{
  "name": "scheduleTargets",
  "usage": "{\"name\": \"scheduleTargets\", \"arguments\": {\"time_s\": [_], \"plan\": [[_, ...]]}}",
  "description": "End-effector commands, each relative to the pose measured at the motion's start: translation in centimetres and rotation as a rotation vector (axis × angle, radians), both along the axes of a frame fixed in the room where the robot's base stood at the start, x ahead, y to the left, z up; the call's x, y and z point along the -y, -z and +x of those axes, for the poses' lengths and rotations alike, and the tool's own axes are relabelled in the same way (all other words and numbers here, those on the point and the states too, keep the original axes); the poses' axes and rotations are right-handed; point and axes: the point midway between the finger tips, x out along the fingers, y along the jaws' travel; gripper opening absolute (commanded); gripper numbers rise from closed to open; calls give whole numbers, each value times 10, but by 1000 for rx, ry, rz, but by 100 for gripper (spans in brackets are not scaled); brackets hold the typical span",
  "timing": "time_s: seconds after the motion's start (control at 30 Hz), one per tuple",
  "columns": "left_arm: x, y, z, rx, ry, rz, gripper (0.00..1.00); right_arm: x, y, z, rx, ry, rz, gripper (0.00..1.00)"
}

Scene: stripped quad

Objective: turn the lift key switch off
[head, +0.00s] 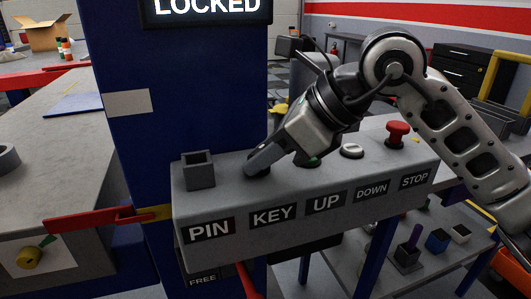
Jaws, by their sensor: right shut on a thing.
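A grey control box (300,220) carries the labels PIN, KEY, UP, DOWN and STOP. My right gripper (262,160) comes in from the right and is shut at the key switch (259,171), behind the KEY label (272,215). The fingers hide most of the switch, so I cannot tell which way the key points. A lit sign (206,6) above reads LOCKED. My left gripper is not in view.
The box also bears a square grey socket (198,170) at PIN, a green UP button (307,160), a white DOWN button (352,150) and a red STOP button (398,133). A blue post (180,90) rises behind it. A red lever (95,218) sticks out left.

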Motion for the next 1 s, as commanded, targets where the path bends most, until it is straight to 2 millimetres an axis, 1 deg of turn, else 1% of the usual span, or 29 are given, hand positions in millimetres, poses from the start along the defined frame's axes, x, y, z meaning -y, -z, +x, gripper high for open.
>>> {"name": "scheduleTargets", "arguments": {"time_s": [0.4, 0.6, 0.8, 1.0], "plan": [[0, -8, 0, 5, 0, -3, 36, 1, -2, 5, -3, -390, 2, 8], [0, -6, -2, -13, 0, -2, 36, 0, -3, 6, -2, -566, 2, 8], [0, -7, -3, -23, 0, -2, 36, 0, -2, 8, -1, -709, 2, 8], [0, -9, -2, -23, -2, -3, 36, 0, -2, 9, 2, -803, 0, 8]]}}
